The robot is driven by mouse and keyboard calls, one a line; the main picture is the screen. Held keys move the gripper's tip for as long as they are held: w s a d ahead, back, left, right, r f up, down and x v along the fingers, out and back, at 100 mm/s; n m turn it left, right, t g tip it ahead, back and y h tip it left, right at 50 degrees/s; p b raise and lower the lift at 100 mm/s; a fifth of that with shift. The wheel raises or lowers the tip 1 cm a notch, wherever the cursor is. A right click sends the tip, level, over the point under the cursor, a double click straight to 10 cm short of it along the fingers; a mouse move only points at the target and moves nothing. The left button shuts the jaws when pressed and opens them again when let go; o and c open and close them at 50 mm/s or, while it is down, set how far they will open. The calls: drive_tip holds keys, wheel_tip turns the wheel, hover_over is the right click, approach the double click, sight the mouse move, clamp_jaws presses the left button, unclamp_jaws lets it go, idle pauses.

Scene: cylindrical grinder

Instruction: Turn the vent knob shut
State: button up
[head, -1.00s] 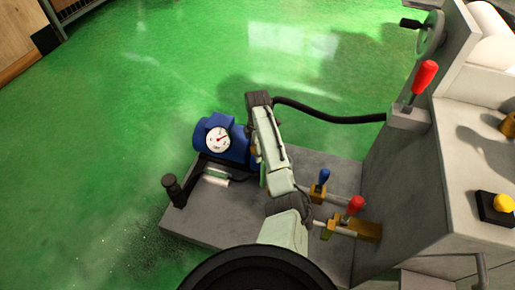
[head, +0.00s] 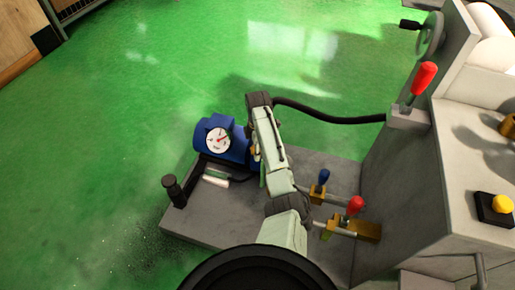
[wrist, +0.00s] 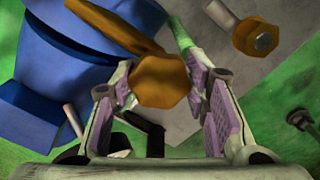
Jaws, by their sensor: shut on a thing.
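A brass, many-sided knob (wrist: 160,82) sits between the pads of my gripper (wrist: 163,88) in the wrist view. I take it to be the vent knob. My gripper is shut on it, with one finger on either side. In the head view my arm covers most of the gripper and the knob, beside the blue pump body (head: 236,148). A round white gauge (head: 218,140) with a red needle is on the blue body. The blue body also fills the left of the wrist view (wrist: 50,65).
A grey plinth (head: 215,215) carries the pump. Blue-handled (head: 323,177) and red-handled (head: 355,205) brass valves stand right of my arm. A black post (head: 173,190) stands at the left corner. A black hose (head: 325,115) runs to the grey machine. Green floor is open at left.

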drive_tip(key=shift+r+m, duration=0.15)
drive_tip(key=shift+m, duration=0.15)
drive_tip(key=m+p, duration=0.2)
drive_tip(key=p, duration=0.1)
drive_tip(key=shift+r+m, duration=0.1)
drive_tip(key=shift+m, duration=0.3)
drive_tip(key=m+p, duration=0.3)
drive_tip(key=m, duration=0.2)
drive_tip(key=shift+s+p, duration=0.15)
drive_tip(key=shift+p, duration=0.2)
drive_tip(key=m+p, duration=0.1)
drive_tip(key=m, duration=0.4)
drive_tip(key=shift+p, duration=0.4)
drive_tip(key=shift+f+m+p, duration=0.15)
drive_tip(key=shift+m+p, duration=0.15)
drive_tip(key=shift+m, duration=0.7)
drive_tip(key=shift+f+m+p, duration=0.1)
drive_tip(key=shift+m+p, duration=0.15)
drive_tip(key=shift+m, duration=0.75)
drive_tip(key=o, duration=1.1)
drive_tip(key=shift+o, duration=0.2)
